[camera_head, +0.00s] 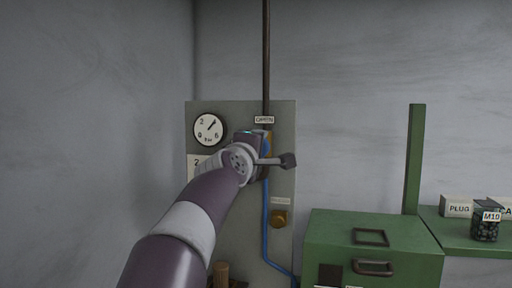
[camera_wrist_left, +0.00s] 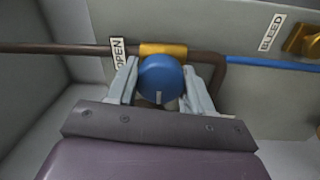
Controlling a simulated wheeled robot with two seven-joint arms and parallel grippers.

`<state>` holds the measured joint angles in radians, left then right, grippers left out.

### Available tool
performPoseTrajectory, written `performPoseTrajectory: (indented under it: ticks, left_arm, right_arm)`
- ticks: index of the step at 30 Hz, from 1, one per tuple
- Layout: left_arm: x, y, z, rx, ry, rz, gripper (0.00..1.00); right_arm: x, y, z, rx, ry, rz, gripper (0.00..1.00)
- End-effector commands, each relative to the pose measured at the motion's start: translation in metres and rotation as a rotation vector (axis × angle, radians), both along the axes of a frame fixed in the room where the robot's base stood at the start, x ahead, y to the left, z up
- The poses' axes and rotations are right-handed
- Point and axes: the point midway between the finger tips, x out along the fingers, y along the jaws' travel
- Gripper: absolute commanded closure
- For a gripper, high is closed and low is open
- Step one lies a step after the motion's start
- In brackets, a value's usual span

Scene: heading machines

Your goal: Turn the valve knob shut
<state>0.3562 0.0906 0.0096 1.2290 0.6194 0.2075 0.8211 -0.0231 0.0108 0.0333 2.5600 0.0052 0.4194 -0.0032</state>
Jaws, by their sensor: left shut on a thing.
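The blue valve knob (camera_wrist_left: 160,75) is round, with a white mark at its lower edge in the left wrist view. My right gripper is not in view.
The grey panel (camera_head: 240,112) carries a pressure gauge (camera_head: 209,129) and, lower right, a brass bleed fitting (camera_head: 279,218). A blue tube (camera_head: 266,225) runs down from the valve.

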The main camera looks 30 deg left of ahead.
Motion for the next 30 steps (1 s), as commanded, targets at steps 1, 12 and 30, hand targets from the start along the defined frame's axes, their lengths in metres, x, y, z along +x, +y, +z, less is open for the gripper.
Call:
performPoseTrajectory:
  ticks: [1, 12, 30]
  left_arm:
    - [0.0, 0.0, 0.0, -0.005, -0.001, -0.001, 0.8]
    - [0.0, 0.0, 0.001, -0.009, -0.005, 0.0, 0.8]
    - [-0.03, -0.008, -0.007, -0.007, -0.007, 0.001, 0.24]
  right_arm:
    - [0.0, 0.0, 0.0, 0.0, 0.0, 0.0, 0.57]
    - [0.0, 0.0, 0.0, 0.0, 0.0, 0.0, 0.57]
    - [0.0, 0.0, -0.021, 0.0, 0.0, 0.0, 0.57]
